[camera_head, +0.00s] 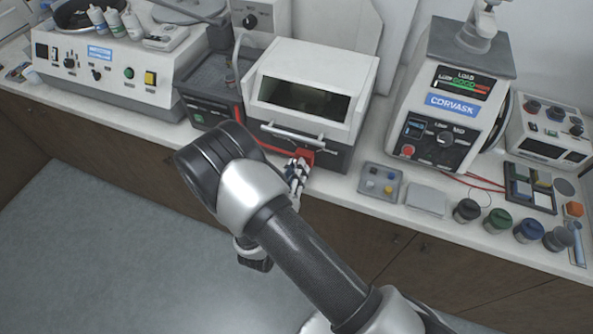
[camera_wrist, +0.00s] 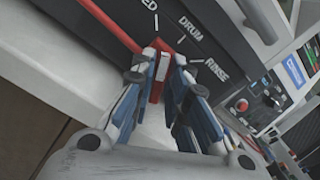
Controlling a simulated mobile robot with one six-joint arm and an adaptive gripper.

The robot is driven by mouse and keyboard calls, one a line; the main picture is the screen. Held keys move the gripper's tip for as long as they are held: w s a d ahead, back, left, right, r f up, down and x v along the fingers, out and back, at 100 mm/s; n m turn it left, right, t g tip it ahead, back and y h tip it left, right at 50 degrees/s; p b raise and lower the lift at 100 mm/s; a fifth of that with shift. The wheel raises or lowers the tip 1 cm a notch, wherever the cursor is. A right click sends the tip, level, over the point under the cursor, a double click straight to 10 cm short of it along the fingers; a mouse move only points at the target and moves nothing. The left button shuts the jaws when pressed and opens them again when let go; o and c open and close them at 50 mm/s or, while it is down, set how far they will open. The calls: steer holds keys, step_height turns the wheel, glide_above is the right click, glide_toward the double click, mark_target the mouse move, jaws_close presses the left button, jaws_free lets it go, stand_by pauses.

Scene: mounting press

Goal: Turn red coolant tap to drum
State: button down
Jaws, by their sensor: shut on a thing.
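The red coolant tap (camera_wrist: 158,84) shows between my fingers in the wrist view, on the dark front of the white-hooded machine. Marks lettered "DRUM" (camera_wrist: 190,28), "RINSE" and a partly cut-off word ending in "ED" fan out around it. I cannot tell exactly which mark the tap points at. My gripper (camera_wrist: 165,72) is shut on the tap, with a blue-and-grey finger on each side. In the head view my gripper (camera_head: 297,172) is at the machine's lower front right, by the red tap (camera_head: 305,154). My fingers partly hide the tap.
The white-hooded machine (camera_head: 312,62) has a handle bar (camera_head: 293,136) just above and left of my gripper. A grey tray (camera_head: 380,183) with small pieces and the Corvask press (camera_head: 448,105) stand to the right. Several dark-lidded jars line the counter's front right.

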steer(key=m+b, duration=0.1)
steer(key=m, duration=0.4)
steer(key=shift+d+m, duration=0.1)
steer(key=shift+m, duration=0.2)
steer(key=shift+s, duration=0.1)
stand_by(0.3)
steer(key=c, duration=1.6)
jaws_free()
steer(key=shift+c, duration=0.2)
steer(key=v, duration=1.2)
steer(key=shift+r, duration=0.1)
